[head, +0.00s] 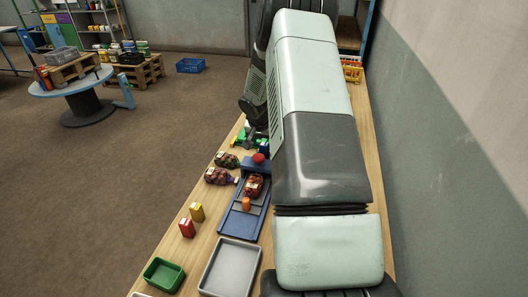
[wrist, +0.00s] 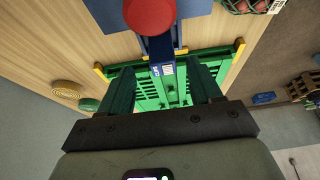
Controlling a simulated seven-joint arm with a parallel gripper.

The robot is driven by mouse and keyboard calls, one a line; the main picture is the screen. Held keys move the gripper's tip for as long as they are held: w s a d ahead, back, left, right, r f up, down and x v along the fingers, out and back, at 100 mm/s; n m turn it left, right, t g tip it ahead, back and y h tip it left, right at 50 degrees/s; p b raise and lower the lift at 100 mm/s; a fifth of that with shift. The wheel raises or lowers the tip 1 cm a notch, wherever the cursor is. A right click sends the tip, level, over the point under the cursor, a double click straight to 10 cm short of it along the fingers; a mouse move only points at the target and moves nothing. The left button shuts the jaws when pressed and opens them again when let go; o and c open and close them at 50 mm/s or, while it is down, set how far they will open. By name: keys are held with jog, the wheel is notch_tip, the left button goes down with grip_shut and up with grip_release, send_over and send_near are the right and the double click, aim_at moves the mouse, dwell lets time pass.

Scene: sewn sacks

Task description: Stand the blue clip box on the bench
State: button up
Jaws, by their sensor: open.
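A narrow blue box with a white label (wrist: 155,71), which looks like the clip box, shows in the wrist view between my fingers, in front of a green slatted rack (wrist: 222,62). I cannot tell whether it rests on the rack or touches a finger. My gripper (wrist: 162,88) is open, one dark green finger on either side of the box. In the head view my arm hides the gripper and most of that spot; part of the green rack (head: 240,138) shows beside it. The wooden bench (head: 205,215) runs along the wall.
A blue stand (head: 238,222) with a red knob (head: 258,158) holds a netted sack (head: 254,186). More sacks (head: 220,176) lie left of it.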

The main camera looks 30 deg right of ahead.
aim_at(263, 145)
jog(key=x, duration=0.5)
jog(key=shift+w+a, duration=0.1)
jog(key=shift+a, duration=0.05)
jog(key=c, duration=1.1)
